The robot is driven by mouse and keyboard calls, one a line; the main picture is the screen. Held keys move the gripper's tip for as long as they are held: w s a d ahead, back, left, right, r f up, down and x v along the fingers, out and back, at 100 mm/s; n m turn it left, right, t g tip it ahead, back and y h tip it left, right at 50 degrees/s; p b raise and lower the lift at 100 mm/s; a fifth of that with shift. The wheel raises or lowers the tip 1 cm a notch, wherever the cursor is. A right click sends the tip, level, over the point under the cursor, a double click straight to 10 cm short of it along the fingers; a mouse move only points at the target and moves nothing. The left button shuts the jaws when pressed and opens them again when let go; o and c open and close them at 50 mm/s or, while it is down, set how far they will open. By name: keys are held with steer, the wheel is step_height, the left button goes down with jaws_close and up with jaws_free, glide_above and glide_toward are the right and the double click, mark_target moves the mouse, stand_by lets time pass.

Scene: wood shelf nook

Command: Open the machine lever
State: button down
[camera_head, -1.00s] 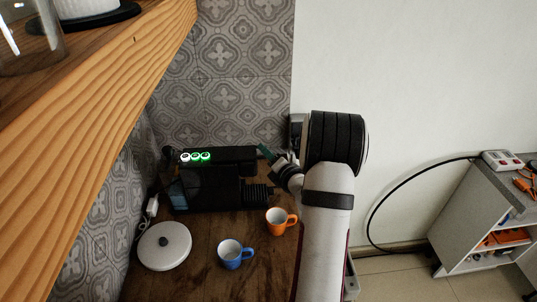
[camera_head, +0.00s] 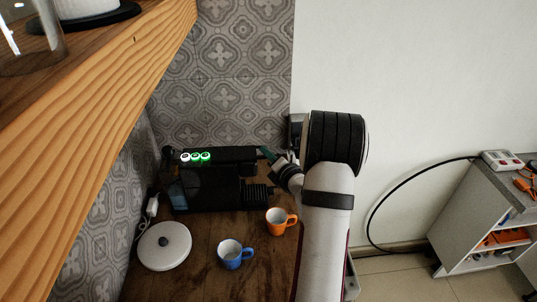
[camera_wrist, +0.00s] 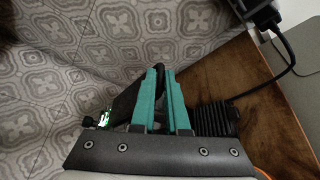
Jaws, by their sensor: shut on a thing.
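The black coffee machine (camera_head: 205,185) stands on the wooden counter against the patterned tiles, with lit green and white buttons on its top edge. In the wrist view, part of its dark body (camera_wrist: 126,105) shows left of the fingers. My gripper (camera_head: 266,153) is at the right end of the machine's top. In the wrist view, the teal fingers of my gripper (camera_wrist: 160,78) are shut on the machine's lever (camera_wrist: 159,68), a dark rounded piece whose tip shows between the fingertips. The rest of the lever is hidden by the fingers.
An orange mug (camera_head: 276,224) and a blue mug (camera_head: 231,257) stand on the counter in front of the machine. A round white lidded item (camera_head: 164,247) sits at the left. A wooden shelf (camera_head: 100,110) overhangs the upper left.

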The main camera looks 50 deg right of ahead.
stand_by(0.8)
step_height(320, 180, up, 13)
steer(key=n+g, duration=0.1)
steer(key=n, duration=0.1)
glide_above(241, 156)
steer(key=shift+w+a+r, duration=0.6)
steer(key=shift+w+a, duration=0.15)
steer(key=shift+a, duration=0.05)
steer(key=c, duration=0.9)
jaws_free()
steer(key=shift+c, duration=0.2)
steer(key=shift+r, duration=0.1)
